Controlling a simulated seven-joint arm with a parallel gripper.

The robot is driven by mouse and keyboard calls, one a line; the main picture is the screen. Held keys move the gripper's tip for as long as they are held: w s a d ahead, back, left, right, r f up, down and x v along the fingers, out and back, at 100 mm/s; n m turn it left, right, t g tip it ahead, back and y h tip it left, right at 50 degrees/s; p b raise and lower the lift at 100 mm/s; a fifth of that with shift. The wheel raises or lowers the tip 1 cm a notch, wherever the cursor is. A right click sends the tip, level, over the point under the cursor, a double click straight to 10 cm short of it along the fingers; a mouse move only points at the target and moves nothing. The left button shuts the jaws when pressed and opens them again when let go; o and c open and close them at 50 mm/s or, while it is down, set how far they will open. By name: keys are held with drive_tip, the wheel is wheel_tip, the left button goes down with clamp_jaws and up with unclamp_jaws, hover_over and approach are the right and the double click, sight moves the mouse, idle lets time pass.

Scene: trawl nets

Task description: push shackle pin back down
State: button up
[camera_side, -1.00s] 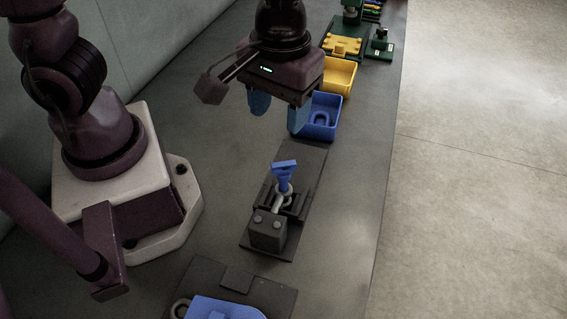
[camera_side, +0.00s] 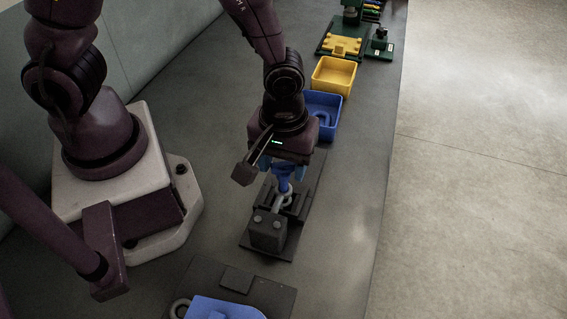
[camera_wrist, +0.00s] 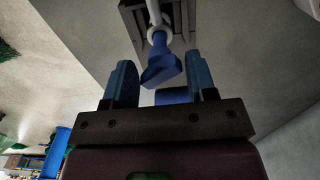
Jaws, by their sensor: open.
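The blue shackle pin (camera_side: 284,183) stands upright in a grey ring-shaped shackle (camera_side: 283,201) on a dark fixture (camera_side: 267,236). In the wrist view the blue pin (camera_wrist: 160,66) with its wide head and the pale shackle (camera_wrist: 157,33) show ahead of my gripper. My gripper (camera_side: 283,168) is right over the pin, with its blue fingers apart. In the wrist view the open fingers (camera_wrist: 162,72) stand to either side of the pin head, with visible gaps. The gripper body hides the top of the pin in the side view.
A blue bin (camera_side: 336,128) with a U-shaped blue piece in it and a yellow bin (camera_side: 333,90) stand behind the fixture. A green station with yellow parts (camera_side: 343,45) is farther back. A dark plate with a blue part (camera_side: 222,308) lies in front.

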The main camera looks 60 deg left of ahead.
sight(284, 171)
drive_tip(key=shift+f, duration=0.5)
drive_tip(key=c, duration=0.9)
drive_tip(key=shift+f, duration=1.6)
drive_tip(key=shift+c, duration=0.2)
drive_tip(key=o, duration=0.9)
drive_tip(key=shift+o, duration=0.2)
